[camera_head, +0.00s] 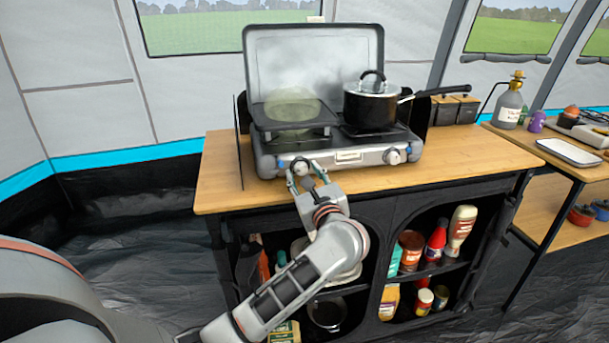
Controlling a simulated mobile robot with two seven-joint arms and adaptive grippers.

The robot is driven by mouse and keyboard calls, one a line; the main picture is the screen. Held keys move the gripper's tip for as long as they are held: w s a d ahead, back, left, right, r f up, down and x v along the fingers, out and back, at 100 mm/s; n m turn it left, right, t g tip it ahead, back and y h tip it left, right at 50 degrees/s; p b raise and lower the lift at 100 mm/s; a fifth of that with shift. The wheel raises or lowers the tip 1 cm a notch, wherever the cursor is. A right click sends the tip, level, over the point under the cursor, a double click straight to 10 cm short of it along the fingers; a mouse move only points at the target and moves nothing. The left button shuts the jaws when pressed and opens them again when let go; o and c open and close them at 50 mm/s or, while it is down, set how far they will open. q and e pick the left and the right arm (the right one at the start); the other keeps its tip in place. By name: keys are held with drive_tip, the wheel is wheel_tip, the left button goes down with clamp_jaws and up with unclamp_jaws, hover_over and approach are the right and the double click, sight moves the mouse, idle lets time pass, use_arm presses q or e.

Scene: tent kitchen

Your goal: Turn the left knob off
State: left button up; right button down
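A grey two-burner camping stove (343,160) with its lid up stands on the wooden counter. Its left knob (301,167) is on the front panel, partly hidden by my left gripper. The right knob (393,156) is clear to see. My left gripper (307,174) is at the left knob, with its fingers apart on either side of it. I cannot tell whether the fingers touch the knob, or which way the knob is turned. My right gripper is not in view.
A lidded pot (371,107) with a long black handle sits on the right burner. The counter top (460,160) is clear in front and to the right. Bottles and jars fill the shelves below. A white tray (569,152) lies on the side table.

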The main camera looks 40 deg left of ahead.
use_arm(q)
drive_tip(key=c, duration=1.1)
drive_tip(key=shift+c, duration=0.2)
